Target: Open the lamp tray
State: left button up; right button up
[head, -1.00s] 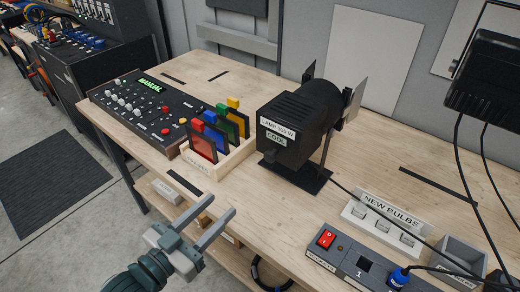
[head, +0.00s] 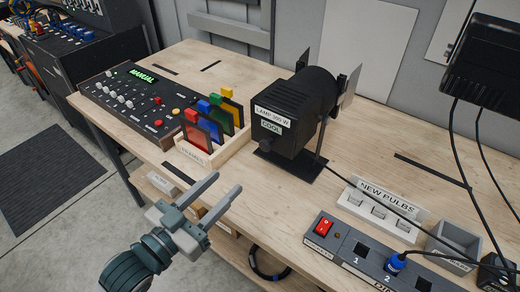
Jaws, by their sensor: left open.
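The black stage lamp (head: 290,118) stands on the wooden bench, with labels "LAMP 300 W" and "COOL" on its rear housing. Its barn doors point to the back right, and its base plate rests on the bench. No opened tray shows on the lamp; its housing looks closed. My left gripper (head: 222,197) is open and empty at the bench's front edge, to the lower left of the lamp and apart from it. The right gripper is not in view.
A wooden rack of coloured frames (head: 215,148) and a control desk (head: 137,99) reading "MANUAL" stand left of the lamp. A cable crosses the bench.

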aim_at(263, 147)
pick_arm(q)
jog(key=p+x, duration=0.4)
jog(key=x, duration=0.9)
jog(key=shift+r, duration=0.1)
jog(key=shift+p+x, duration=0.3)
jog(key=shift+x, duration=0.55)
grip_shut()
